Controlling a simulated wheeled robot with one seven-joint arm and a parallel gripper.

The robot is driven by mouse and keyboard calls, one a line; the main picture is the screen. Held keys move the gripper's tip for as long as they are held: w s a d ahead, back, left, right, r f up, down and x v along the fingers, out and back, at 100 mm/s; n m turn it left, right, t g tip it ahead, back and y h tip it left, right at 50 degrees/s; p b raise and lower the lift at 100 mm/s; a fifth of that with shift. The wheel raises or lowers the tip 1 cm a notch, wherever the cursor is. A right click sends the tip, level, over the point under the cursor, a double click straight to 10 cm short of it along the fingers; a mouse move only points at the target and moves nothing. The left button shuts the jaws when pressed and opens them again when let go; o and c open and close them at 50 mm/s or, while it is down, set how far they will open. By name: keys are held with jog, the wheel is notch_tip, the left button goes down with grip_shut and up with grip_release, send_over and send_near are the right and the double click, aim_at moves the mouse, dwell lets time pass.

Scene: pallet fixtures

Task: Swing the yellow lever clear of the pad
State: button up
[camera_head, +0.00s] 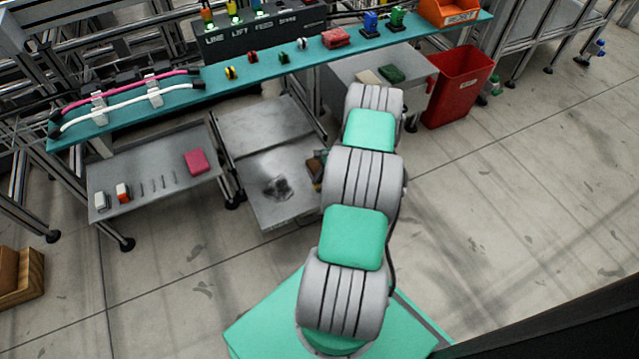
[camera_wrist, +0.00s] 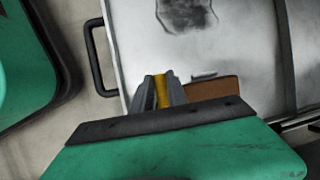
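In the wrist view my gripper (camera_wrist: 161,82) points at a grey metal cart top. A narrow yellow piece (camera_wrist: 161,91), which looks like the yellow lever, fills the gap between its two grey fingers. The fingers appear closed on it. A brown block (camera_wrist: 213,88), possibly the pad, lies just right of the fingers, partly hidden by my gripper's body. In the head view the brown block (camera_head: 315,172) shows at the cart's right edge, beside my arm.
The cart top (camera_head: 265,150) has a dark stain and is otherwise mostly bare. A cart handle (camera_wrist: 95,55) stands left of the fingers. A teal shelf (camera_head: 270,68) with small parts runs behind. A lower tray (camera_head: 145,180) is at left, a red bin (camera_head: 460,85) at right.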

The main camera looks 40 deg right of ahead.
jog(key=o, duration=0.5)
jog(key=shift+c, duration=0.2)
jog(key=shift+r, duration=0.1)
jog(key=p+v, duration=0.2)
jog(key=v, duration=0.5)
jog(key=shift+d+r+p, duration=0.2)
jog(key=shift+r+p, duration=0.1)
jog(key=shift+s, duration=0.1)
